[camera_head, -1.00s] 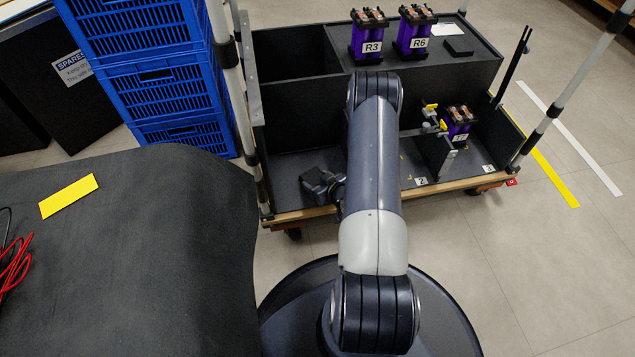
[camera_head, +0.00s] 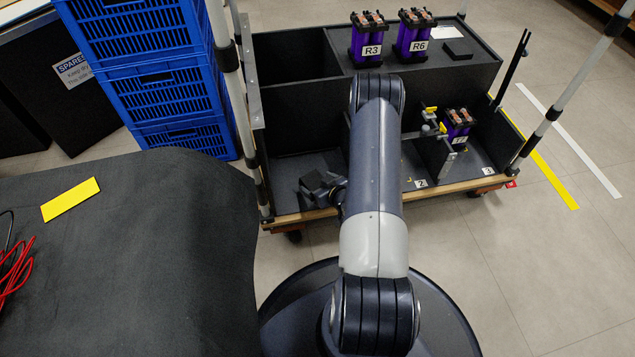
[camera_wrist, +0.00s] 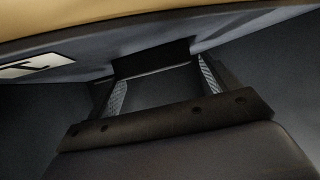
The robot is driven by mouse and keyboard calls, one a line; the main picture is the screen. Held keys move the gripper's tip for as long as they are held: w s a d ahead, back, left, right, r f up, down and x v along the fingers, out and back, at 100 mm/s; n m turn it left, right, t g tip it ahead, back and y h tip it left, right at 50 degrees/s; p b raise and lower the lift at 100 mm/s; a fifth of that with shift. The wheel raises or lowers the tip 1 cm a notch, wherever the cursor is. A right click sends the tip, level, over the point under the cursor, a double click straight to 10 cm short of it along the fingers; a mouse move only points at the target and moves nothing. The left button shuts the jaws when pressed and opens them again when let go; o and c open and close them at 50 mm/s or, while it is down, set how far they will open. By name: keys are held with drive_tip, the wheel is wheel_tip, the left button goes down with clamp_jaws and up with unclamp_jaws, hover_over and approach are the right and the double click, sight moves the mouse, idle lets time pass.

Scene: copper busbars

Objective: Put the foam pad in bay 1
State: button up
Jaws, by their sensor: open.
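My gripper (camera_head: 322,188) is low in the left compartment of the black cart, left of the bay marked 2; this looks like bay 1. In the wrist view my gripper (camera_wrist: 162,85) has its two fingers spread apart. A dark block (camera_wrist: 150,58) shows between and just beyond the fingertips, close to the cart's front lip. It may be the foam pad, but the dim picture leaves this unsure. A white label (camera_wrist: 35,65) with a dark mark lies to its left. In the head view my wrist and arm hide part of the bay floor.
Purple units R3 (camera_head: 367,40) and R6 (camera_head: 413,35) stand on the upper deck beside a flat black block (camera_head: 458,49). Another purple unit (camera_head: 457,127) sits in bay 3, near a yellow-tipped clamp (camera_head: 430,120) at the divider. Pale posts rise at the cart's corners.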

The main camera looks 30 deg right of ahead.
drive_tip(key=p+v, duration=0.3)
drive_tip(key=v, duration=0.7)
drive_tip(key=shift+d+r, duration=0.1)
drive_tip(key=shift+d, duration=0.05)
drive_tip(key=shift+s+r, duration=0.2)
drive_tip(key=shift+s, duration=0.4)
drive_tip(key=shift+c, duration=0.4)
